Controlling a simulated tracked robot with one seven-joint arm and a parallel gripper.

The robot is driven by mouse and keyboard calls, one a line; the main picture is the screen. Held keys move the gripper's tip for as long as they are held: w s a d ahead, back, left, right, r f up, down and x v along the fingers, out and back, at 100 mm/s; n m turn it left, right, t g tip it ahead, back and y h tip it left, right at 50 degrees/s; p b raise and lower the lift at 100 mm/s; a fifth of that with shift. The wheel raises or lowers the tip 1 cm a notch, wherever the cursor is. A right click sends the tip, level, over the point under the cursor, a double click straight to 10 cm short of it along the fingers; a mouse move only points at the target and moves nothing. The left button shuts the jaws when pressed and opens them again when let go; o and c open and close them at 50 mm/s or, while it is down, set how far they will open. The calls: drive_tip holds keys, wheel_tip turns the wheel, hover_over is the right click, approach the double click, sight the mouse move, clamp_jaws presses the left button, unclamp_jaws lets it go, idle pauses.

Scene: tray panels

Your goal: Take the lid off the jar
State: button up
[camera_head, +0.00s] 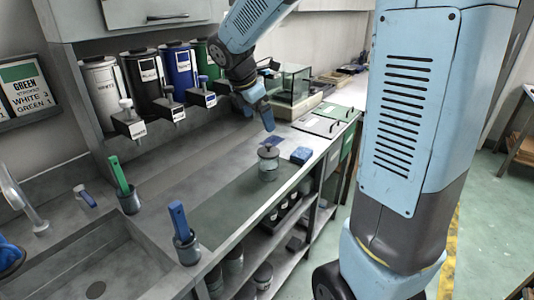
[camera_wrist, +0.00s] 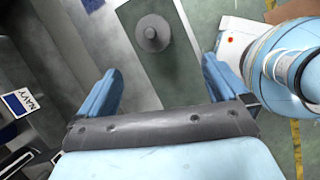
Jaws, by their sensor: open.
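The jar (camera_head: 268,170) is a small grey pot standing upright on the dark mat on the counter. Its lid (camera_head: 268,152), grey with a small dark knob, sits on top of it. In the wrist view the lid (camera_wrist: 152,34) shows from above as a round grey disc with a knob, beyond my gripper. My gripper (camera_head: 256,110) is above and behind the jar in the head view, apart from it. In the wrist view my gripper (camera_wrist: 160,85) has its two blue fingers spread wide with nothing between them.
Cups holding a green-handled tool (camera_head: 119,176) and a blue-handled tool (camera_head: 179,220) stand at the left. Several dispensers (camera_head: 147,82) line the wall. A glass case (camera_head: 290,85) stands behind. The mat (camera_head: 225,210) left of the jar is clear.

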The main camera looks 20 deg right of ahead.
sight(266, 147)
drive_tip(key=w+d+f, duration=0.1)
drive_tip(key=f, duration=0.3)
drive_tip(key=w+d+f+n, duration=0.1)
drive_tip(key=w+f, duration=0.1)
drive_tip(key=f, duration=0.3)
drive_tip(key=w+d+f+n, duration=0.1)
drive_tip(key=d+f, duration=0.1)
drive_tip(key=f, duration=0.3)
drive_tip(key=shift+w+d, duration=0.1)
drive_tip(key=shift+w, duration=0.05)
drive_tip(key=c, duration=1)
